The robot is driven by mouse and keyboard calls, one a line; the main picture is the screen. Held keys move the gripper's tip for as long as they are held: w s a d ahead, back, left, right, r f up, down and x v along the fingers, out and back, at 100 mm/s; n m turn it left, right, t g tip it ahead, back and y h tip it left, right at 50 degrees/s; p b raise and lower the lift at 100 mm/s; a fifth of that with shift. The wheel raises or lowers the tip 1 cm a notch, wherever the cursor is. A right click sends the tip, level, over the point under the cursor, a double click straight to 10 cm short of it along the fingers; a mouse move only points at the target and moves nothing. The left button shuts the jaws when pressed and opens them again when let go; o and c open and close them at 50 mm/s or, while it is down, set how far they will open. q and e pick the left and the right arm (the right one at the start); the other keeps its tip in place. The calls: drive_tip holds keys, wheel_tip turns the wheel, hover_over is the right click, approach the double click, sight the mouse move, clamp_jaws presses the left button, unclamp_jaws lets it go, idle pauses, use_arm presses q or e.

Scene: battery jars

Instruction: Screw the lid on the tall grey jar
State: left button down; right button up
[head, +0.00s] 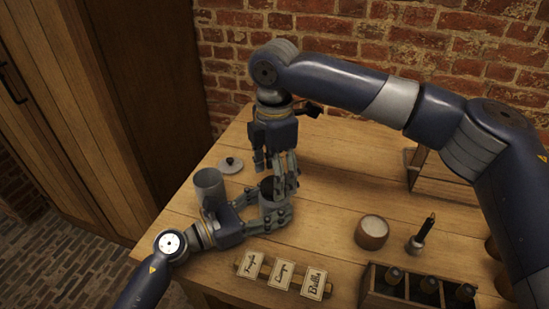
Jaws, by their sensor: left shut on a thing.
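A grey jar (270,204) stands on the table between the fingers of my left gripper (274,213), which is shut on it from the lower left. Its top looks dark, and my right gripper partly hides it. My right gripper (280,183) points down at that jar's top; its fingers overlap the rim in the view, and I cannot tell whether they hold anything. Another grey cylindrical jar (209,187) stands to the left, close to my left gripper. I cannot tell which jar is taller. A round grey lid with a knob (230,165) lies on the table behind.
Three label cards (282,273) stand at the table's front. A brick wall backs the table.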

drive_tip(key=shift+f, duration=0.9)
drive_tip(key=shift+c, duration=0.2)
drive_tip(key=c, duration=1.1)
drive_tip(key=m, duration=1.1)
drive_tip(key=o, duration=1.2)
drive_tip(key=shift+r, duration=0.1)
